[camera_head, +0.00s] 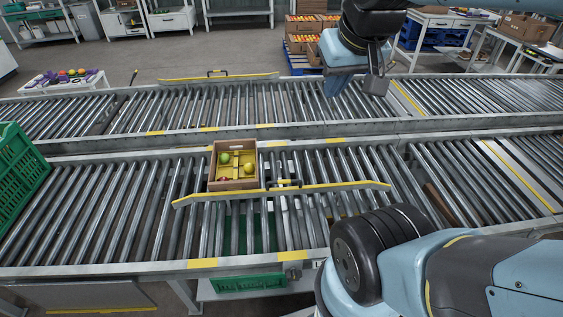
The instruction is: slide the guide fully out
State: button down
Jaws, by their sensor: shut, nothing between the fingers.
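A long guide (330,188) with a yellow top edge lies across the rollers of the near conveyor, slightly tilted in the picture. A small yellow and black handle (286,183) stands at its middle. A similar yellow guide (190,79) with a dark handle lies along the far edge of the back conveyor. Which guide the task means, I cannot tell. My gripper (375,86) hangs over the back conveyor at the upper right, well apart from both guides and empty. Its fingers look closed together, partly hidden by my wrist.
A green crate (16,172) stands at the left, another green crate (247,283) below the near conveyor. My arm covers the lower right. Rollers left of the box are clear.

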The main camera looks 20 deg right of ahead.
jog(key=w+d+f+g, duration=0.15)
jog(key=w+f, duration=0.25)
jog(key=w, duration=0.4)
jog(key=w+f+m+g, duration=0.15)
jog(key=w+f, duration=0.25)
jog(key=w, duration=0.5)
jog(key=w+f+g, duration=0.2)
jog(key=w+f, duration=0.2)
jog(key=w, duration=0.4)
jog(key=w+d+f+g, duration=0.1)
jog(key=w+f, duration=0.2)
jog(key=f, duration=0.6)
jog(key=w+d+f+g, duration=0.1)
jog(key=w+f, duration=0.3)
jog(key=f, duration=0.5)
jog(key=w+d+f+g, duration=0.1)
jog(key=w+f+g, duration=0.1)
jog(key=f, duration=0.8)
jog(key=shift+w+d+m+y, duration=0.3)
jog(key=shift+w+m, duration=0.05)
jog(key=shift+w, duration=0.55)
